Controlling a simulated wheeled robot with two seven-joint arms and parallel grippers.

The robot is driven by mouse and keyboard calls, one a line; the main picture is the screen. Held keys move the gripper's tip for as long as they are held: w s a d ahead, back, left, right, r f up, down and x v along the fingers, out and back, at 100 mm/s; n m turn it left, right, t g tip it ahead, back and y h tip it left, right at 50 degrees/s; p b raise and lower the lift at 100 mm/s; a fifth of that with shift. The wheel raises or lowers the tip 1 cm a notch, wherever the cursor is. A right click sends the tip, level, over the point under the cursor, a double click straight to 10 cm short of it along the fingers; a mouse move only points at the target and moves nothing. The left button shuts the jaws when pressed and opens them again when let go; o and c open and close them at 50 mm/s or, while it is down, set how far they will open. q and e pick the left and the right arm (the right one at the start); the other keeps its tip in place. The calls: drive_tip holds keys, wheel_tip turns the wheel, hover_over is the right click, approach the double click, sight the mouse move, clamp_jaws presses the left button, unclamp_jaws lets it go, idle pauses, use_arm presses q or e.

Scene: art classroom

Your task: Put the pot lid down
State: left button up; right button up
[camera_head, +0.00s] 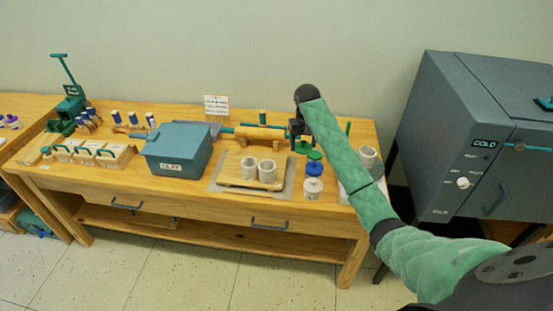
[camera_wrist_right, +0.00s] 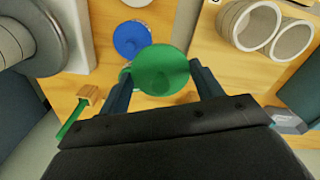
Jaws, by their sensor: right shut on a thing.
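My right gripper (camera_wrist_right: 160,84) is shut on a round green lid (camera_wrist_right: 161,66), one finger on each side of it. In the head view my right gripper (camera_head: 300,136) is over the back part of the wooden table, and a green disc (camera_head: 303,147) shows just below it. Another green-topped pot (camera_wrist_right: 125,75) is partly hidden under the lid in the wrist view. A blue-topped pot (camera_head: 314,168) stands in front of it, and a white pot (camera_head: 313,187) stands nearest the front. I cannot tell how high the lid is held. My left gripper is out of view.
Two pale cups (camera_head: 267,171) stand on a board left of the pots. A wooden block with a green-handled tool (camera_wrist_right: 78,112) lies close by. A grey kiln (camera_head: 465,150) is farther right.

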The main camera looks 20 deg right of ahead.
drive_tip(key=shift+w+a+f+b, duration=0.25)
drive_tip(key=shift+w+a+f, duration=0.25)
drive_tip(key=shift+w, duration=0.15)
drive_tip(key=shift+w+a+f+b, duration=0.2)
drive_tip(key=shift+w+a+f, duration=0.3)
drive_tip(key=shift+w, duration=0.15)
drive_tip(key=p, duration=0.3)
hover_over(277, 160)
wheel_tip(277, 160, down, 5)
drive_tip(key=shift+s+r, duration=0.1)
drive_tip(key=shift+r, duration=0.1)
wheel_tip(277, 160, down, 4)
drive_tip(key=shift+r+p, duration=0.15)
drive_tip(key=shift+p, duration=0.75)
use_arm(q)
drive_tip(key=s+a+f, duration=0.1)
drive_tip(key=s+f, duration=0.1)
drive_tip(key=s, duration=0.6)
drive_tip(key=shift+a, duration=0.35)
use_arm(e)
drive_tip(key=shift+f, duration=0.25)
drive_tip(key=shift+f, duration=0.2)
drive_tip(key=o, duration=1)
drive_tip(key=shift+c, duration=0.2)
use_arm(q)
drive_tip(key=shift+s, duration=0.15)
